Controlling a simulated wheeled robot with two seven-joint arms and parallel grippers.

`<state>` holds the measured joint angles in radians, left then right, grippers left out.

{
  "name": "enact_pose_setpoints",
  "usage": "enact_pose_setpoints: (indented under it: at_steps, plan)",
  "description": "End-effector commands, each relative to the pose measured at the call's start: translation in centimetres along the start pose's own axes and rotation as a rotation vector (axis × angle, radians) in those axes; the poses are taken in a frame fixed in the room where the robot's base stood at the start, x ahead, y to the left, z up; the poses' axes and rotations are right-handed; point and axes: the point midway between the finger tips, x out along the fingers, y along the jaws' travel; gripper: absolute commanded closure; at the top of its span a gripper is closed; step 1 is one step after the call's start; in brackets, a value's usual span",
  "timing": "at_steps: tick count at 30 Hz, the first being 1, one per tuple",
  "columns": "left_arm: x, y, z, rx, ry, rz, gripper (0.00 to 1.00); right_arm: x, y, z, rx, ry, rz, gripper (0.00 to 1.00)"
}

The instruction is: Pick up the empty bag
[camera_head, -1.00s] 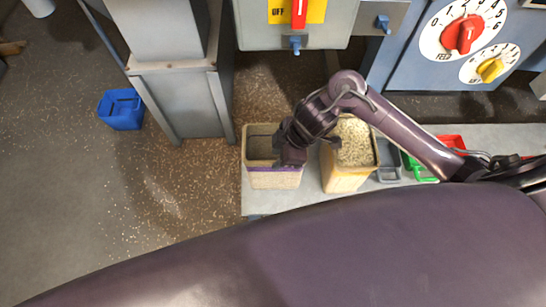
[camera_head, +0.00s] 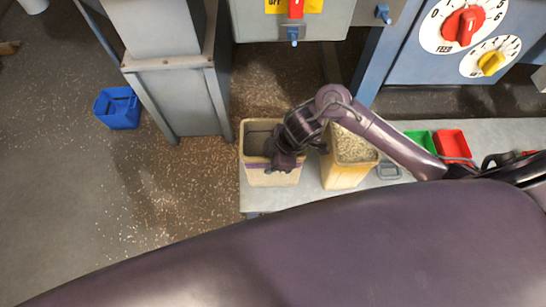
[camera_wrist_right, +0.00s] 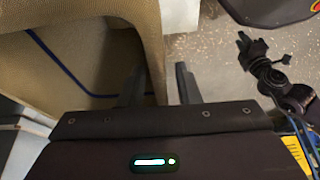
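In the right wrist view the bag wall (camera_wrist_right: 140,22) runs down between the fingers of my right gripper (camera_wrist_right: 160,86). One finger is inside the bag and the other outside, with a gap to the outer finger, so it looks open. A dark gripper, apparently my left one (camera_wrist_right: 255,50), shows at the right; its finger state is unclear.
A full bag of pale grains (camera_head: 350,175) stands close to the right. A blue bin (camera_head: 117,108) is on the floor, which has scattered grains.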

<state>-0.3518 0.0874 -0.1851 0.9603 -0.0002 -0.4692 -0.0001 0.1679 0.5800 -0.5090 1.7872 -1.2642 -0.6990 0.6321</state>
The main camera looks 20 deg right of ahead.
Motion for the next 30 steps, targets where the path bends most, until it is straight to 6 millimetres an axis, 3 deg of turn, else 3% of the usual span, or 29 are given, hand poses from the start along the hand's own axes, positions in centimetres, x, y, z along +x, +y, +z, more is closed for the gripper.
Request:
enact_pose_setpoints:
  at_steps: [13, 21, 30]
  plan:
    - [-0.11, 0.01, 0.02, 0.0, 0.0, 0.0, 0.74, 0.29, -0.02, 0.15, 0.0, 0.0, 0.0, 0.7]
    - [-0.11, 0.01, 0.02, 0.0, 0.0, 0.0, 0.74, 0.29, -0.02, 0.15, 0.0, 0.0, 0.0, 1.0]
    - [-0.11, 0.02, 0.03, 0.0, 0.0, 0.0, 0.74, 0.25, 0.02, 0.11, 0.0, 0.0, 0.001, 1.0]
